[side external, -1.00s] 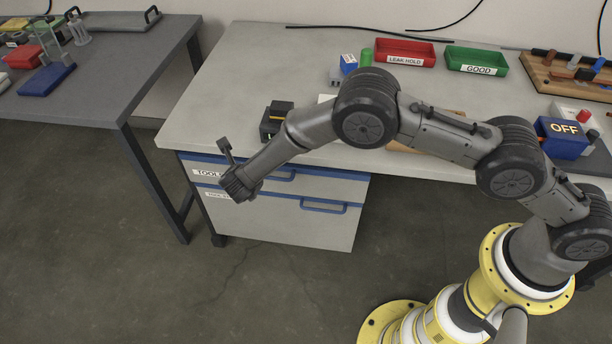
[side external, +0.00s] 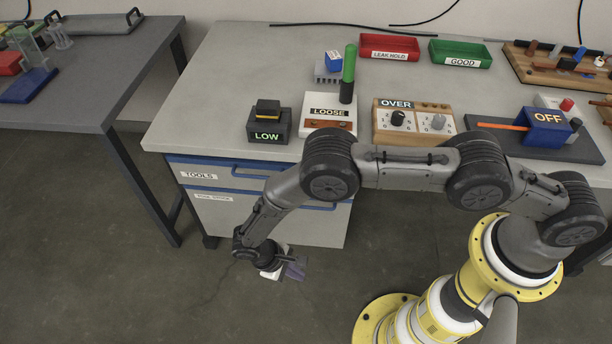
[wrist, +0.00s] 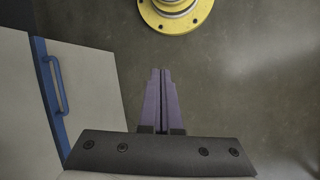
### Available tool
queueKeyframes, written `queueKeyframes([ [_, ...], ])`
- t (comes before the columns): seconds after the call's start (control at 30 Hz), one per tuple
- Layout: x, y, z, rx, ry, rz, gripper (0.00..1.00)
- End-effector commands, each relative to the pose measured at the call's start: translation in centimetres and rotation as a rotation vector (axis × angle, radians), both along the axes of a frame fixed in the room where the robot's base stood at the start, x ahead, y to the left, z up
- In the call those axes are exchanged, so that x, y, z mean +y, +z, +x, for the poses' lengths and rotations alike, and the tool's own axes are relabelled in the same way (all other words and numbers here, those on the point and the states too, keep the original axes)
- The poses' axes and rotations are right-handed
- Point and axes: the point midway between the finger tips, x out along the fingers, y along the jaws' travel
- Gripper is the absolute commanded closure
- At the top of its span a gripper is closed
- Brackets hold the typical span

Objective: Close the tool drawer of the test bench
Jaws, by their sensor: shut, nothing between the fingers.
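The tool drawer, labelled TOOLS (side external: 199,175), is the upper drawer under the near left edge of the test bench (side external: 215,95). Its pale front has a blue top strip and a blue handle. It looks about flush with the drawer front below it (side external: 225,222), though my arm covers part of both; I cannot tell whether a small gap remains. My gripper (side external: 297,268) is low in front of the lower drawer, apart from the upper one. In the wrist view its purple fingers (wrist: 161,72) are shut together and empty, with a blue handle (wrist: 57,83) to their left.
On the bench stand a LOW box (side external: 268,125), a LOOSE block (side external: 330,113), an OVER panel (side external: 412,118) and a blue OFF box (side external: 546,127). Red (side external: 390,46) and green (side external: 460,53) trays are behind. A grey table (side external: 110,60) is left.

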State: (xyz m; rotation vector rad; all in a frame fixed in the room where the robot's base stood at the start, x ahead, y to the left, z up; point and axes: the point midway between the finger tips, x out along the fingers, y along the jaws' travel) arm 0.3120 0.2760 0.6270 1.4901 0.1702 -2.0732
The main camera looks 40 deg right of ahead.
Motion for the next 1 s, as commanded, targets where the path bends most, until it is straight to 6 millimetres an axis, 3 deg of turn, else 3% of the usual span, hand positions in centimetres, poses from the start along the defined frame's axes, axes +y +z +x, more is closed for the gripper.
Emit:
queueKeyframes([
  [0.1,-5.2,0.8,0.2,0.115,0.347,-0.213,1.00],
  [0.2,-8.6,2.4,1.8,0.209,0.614,-0.411,1.00],
  [0.33,-11.2,5.0,4.7,0.320,0.917,-0.692,1.00],
  [0.47,-11.1,7.5,7.7,0.386,1.151,-0.971,1.00],
  [0.6,-9.4,8.7,9.6,0.376,1.310,-1.192,1.00],
  [0.7,-8.1,7.7,9.5,0.354,1.405,-1.265,1.00],
  [0.83,-8.1,6.6,8.6,0.367,1.431,-1.276,1.00],
  [1.0,-9.4,6.7,9.9,0.368,1.428,-1.273,1.00],
])
